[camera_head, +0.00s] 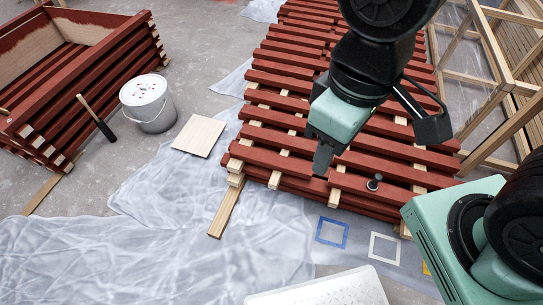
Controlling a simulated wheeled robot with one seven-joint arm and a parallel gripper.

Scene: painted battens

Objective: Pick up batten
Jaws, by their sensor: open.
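Red-painted battens (275,134) lie in rows on pale wooden strips, forming a long stack across the middle of the head view. The near row (270,160) runs behind my gripper and shows again to its right. My gripper (323,162) is open and points down over the near end of the stack. Its dark fingers overlap each other in this view and hide part of the near rows. I see no batten held in it. I cannot tell whether its fingertips touch the wood.
A red slatted crate (75,75), a brush (97,118), a white bucket (148,103) and a plywood square (199,135) are at left. A small dark knob-like object (374,182) sits on the near battens. A bare wooden frame (490,45) stands right. Plastic sheeting (150,235) covers the clear floor.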

